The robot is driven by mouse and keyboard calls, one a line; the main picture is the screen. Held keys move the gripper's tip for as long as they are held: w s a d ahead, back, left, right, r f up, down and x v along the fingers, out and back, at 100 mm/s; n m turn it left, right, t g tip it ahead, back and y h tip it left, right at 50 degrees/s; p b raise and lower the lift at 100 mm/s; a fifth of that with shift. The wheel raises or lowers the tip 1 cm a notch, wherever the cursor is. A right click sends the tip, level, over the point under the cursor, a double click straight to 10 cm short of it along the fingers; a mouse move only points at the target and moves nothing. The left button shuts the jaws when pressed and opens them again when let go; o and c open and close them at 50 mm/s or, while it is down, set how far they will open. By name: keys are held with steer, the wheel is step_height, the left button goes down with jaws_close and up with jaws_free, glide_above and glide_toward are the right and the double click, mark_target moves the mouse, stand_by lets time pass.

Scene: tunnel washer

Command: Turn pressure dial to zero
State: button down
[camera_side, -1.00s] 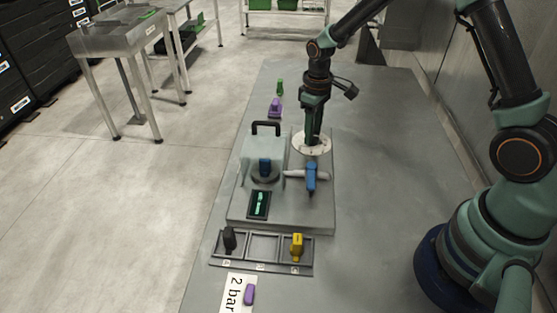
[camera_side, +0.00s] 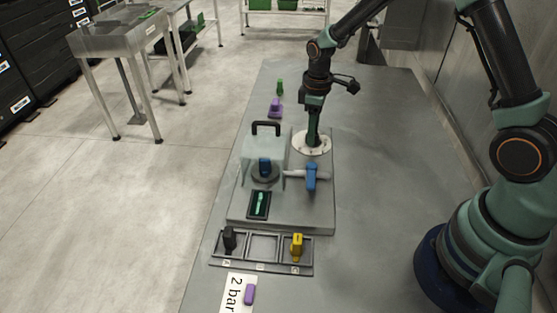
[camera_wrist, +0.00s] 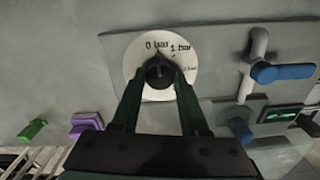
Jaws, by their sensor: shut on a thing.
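The pressure dial is a round white plate (camera_side: 299,146) on the back right of the grey panel. In the wrist view the dial plate (camera_wrist: 137,87) shows "0 bar" and "1 bar" along its top edge, with another small label at right. A dark knob (camera_wrist: 159,64) stands at its centre. Its tip points up, near the "0 bar" lettering; the exact mark is hard to tell. My gripper (camera_wrist: 159,76) is shut on the knob, one finger on each side. In the side view my gripper (camera_side: 312,139) points straight down onto the dial, and its fingers hide the knob.
A clear cover (camera_side: 250,150) with a black handle surrounds a blue knob (camera_side: 265,166). A blue valve lever (camera_side: 311,177) stands close in front of the dial. A green-lit display (camera_side: 259,204) and a three-part tray (camera_side: 263,262) lie nearer. Purple (camera_side: 275,107) and green (camera_side: 280,88) pieces lie behind.

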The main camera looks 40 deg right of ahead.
steer(key=shift+c, duration=2.1)
jaws_free()
step_height(320, 180, up, 12)
steer(key=s+a+r+m+t, duration=0.1)
steer(key=s+r+m+t, duration=0.1)
steer(key=s, duration=0.5)
steer(key=s+a+r+m+t, duration=0.1)
steer(key=s+r+m+t, duration=0.2)
steer(key=s+r+m, duration=0.2)
steer(key=s+r, duration=0.2)
steer(key=s, duration=0.1)
steer(key=shift+s+t, duration=0.15)
steer(key=shift+t, duration=0.15)
